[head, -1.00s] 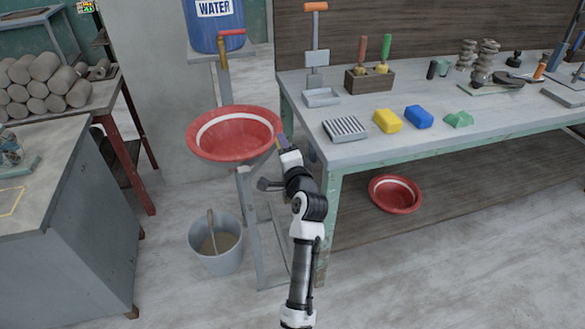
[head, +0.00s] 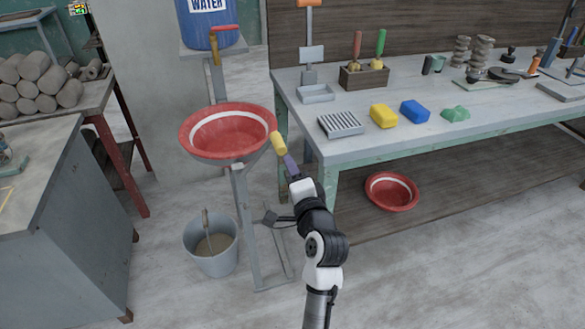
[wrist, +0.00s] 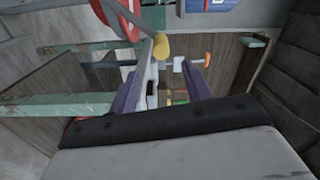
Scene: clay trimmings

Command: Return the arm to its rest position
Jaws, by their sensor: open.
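My arm rises from the bottom of the head view, bent at its elbow. My gripper (head: 287,163) points up and away, just right of the red basin (head: 228,153). Its purple fingers stand apart in the wrist view (wrist: 166,62), with nothing clasped between them. A yellow cylinder end (head: 279,143) shows just beyond the fingertips, near the basin's right rim. In the wrist view the yellow end (wrist: 161,46) appears joined to a grey bar; what it belongs to is unclear.
The workbench (head: 390,140) with tools, a yellow block (head: 383,115) and a blue block (head: 415,111) stands right. A grey bucket (head: 211,247) is on the floor left of my arm. A second red basin (head: 391,191) lies under the bench. Open floor lies lower right.

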